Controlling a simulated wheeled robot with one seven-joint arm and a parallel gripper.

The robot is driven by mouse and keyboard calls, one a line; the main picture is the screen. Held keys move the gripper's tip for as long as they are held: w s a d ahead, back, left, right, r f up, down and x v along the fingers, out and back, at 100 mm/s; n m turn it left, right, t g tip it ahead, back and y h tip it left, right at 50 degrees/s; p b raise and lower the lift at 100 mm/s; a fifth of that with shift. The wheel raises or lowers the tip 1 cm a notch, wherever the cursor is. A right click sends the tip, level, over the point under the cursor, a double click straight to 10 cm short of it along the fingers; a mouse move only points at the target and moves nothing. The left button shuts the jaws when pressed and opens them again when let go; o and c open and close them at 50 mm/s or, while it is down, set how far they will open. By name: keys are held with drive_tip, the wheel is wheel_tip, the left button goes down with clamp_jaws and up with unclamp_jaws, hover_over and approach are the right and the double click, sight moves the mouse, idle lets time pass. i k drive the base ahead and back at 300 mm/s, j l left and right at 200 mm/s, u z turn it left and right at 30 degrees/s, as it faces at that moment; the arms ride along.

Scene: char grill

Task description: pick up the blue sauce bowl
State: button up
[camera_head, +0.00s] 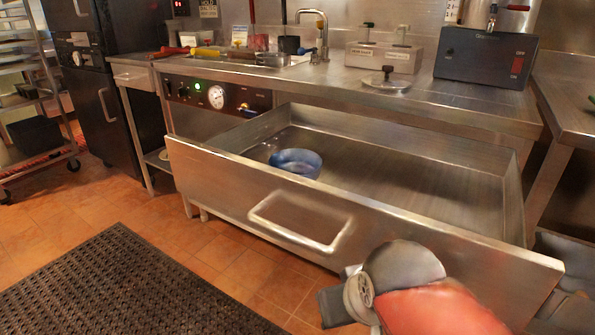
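The blue sauce bowl (296,163) sits inside the left part of the open metal drawer (430,185), near its back-left side. My gripper (328,307) shows at the bottom of the picture, in front of the drawer front and below its handle. It is well apart from the bowl. Its fingers are dark and seen from behind, so I cannot tell whether it is open or shut. My red and grey arm comes in from the lower right.
The drawer front with its handle (300,230) stands between my gripper and the bowl. The steel counter (440,95) overhangs the drawer's back. A perforated black mat (130,285) lies on the tiled floor at left. The rest of the drawer looks empty.

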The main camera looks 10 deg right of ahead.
sight(304, 162)
drive_tip(key=k, duration=0.95)
